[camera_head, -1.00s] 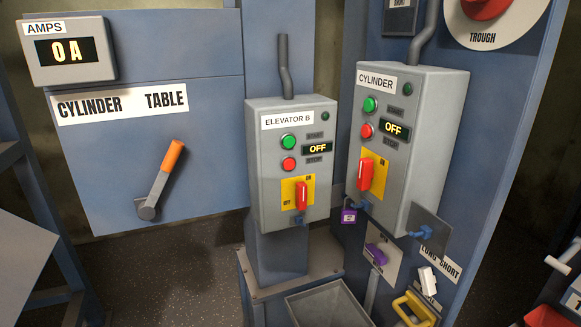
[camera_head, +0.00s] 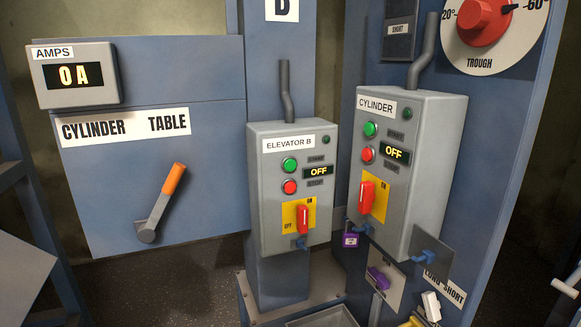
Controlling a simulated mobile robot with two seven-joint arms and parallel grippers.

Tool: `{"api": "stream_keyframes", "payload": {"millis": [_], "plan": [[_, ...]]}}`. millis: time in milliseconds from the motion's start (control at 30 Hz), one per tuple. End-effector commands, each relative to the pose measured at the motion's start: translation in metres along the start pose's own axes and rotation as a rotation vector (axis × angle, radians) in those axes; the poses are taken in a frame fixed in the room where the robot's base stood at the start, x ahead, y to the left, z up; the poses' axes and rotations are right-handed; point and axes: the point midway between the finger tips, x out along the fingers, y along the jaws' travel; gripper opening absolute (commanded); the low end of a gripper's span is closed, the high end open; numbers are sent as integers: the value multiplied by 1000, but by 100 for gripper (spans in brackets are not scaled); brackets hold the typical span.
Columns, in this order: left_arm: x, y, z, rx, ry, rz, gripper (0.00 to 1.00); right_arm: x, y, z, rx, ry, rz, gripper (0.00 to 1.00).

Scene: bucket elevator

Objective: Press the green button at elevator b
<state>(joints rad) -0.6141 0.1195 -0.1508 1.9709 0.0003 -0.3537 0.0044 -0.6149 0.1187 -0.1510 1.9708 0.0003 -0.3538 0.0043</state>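The Elevator B box (camera_head: 268,215) is a grey control box on a blue post, near the middle of the head view. Its round green button (camera_head: 289,164) is at the upper left of its face, beside a START label. A red button (camera_head: 289,187) is just below it. The display (camera_head: 318,172) reads OFF. Neither of my grippers shows in the view, and nothing covers the green button.
The similar Cylinder box (camera_head: 425,165), also reading OFF, stands close on the right with its own green button (camera_head: 370,129). A purple padlock (camera_head: 350,239) hangs between the boxes. An orange-handled lever (camera_head: 162,203) sticks out of the blue panel on the left. The box's front is unobstructed.

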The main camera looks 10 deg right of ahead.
Motion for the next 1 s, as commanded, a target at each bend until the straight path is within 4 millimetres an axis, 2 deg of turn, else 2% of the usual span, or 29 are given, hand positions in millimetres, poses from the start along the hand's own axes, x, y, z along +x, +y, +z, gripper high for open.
{"api": "stream_keyframes", "payload": {"millis": [33,300,333,1000], "plan": [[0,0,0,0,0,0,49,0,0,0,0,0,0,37],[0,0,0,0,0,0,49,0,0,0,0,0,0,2],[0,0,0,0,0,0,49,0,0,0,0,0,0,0],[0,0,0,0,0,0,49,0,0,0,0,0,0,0]]}}
